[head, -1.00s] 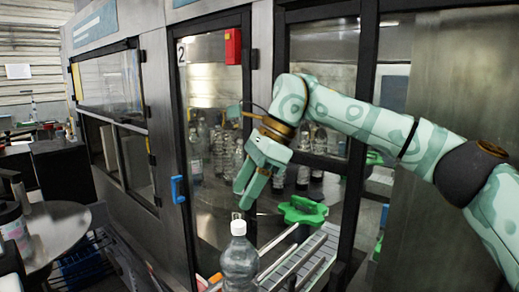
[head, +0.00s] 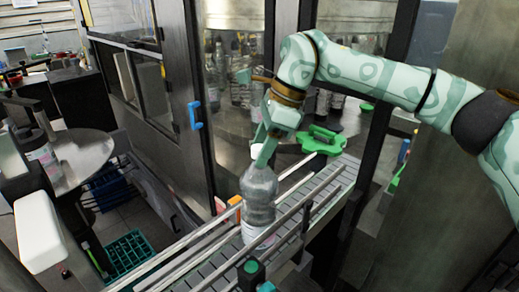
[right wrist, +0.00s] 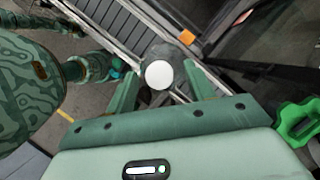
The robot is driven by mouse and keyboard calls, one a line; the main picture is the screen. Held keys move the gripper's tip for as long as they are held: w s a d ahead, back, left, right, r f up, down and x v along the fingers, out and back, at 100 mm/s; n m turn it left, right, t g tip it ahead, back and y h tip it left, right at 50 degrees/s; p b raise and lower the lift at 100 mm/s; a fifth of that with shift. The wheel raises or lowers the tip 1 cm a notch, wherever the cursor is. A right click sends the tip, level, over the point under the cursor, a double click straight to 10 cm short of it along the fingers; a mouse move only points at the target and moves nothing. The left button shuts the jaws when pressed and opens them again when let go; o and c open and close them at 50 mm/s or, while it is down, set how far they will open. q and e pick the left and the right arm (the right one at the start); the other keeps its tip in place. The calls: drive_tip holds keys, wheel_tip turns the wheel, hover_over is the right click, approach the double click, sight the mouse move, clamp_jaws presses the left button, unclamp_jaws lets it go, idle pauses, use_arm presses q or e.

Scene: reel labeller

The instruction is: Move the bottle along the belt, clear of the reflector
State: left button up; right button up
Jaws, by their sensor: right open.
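The clear plastic bottle (head: 259,197) stands upright on the conveyor belt (head: 335,187), between its guide rails. Its white cap (right wrist: 159,75) shows in the right wrist view between the two fingers of my right gripper (right wrist: 163,90). In the head view my right gripper (head: 266,148) is at the bottle's top, with its fingers pointing down. It is open, with a gap visible on each side of the cap. An orange piece, apparently the reflector (head: 236,204), sits at the rail just left of the bottle; it also shows in the right wrist view (right wrist: 187,37). My left gripper is not visible.
A green star-shaped part (head: 322,140) lies beyond the belt, by the machine's doorway. Several bottles (head: 215,75) stand behind the glass. The door's blue handle (head: 193,111) is to the left. A round metal table (head: 80,158) stands at the left. The belt right of the bottle is clear.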

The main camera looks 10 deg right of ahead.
drive_tip(key=shift+x, duration=0.85)
clamp_jaws()
drive_tip(key=shift+s+f, duration=0.1)
drive_tip(key=shift+f, duration=0.05)
idle(0.7)
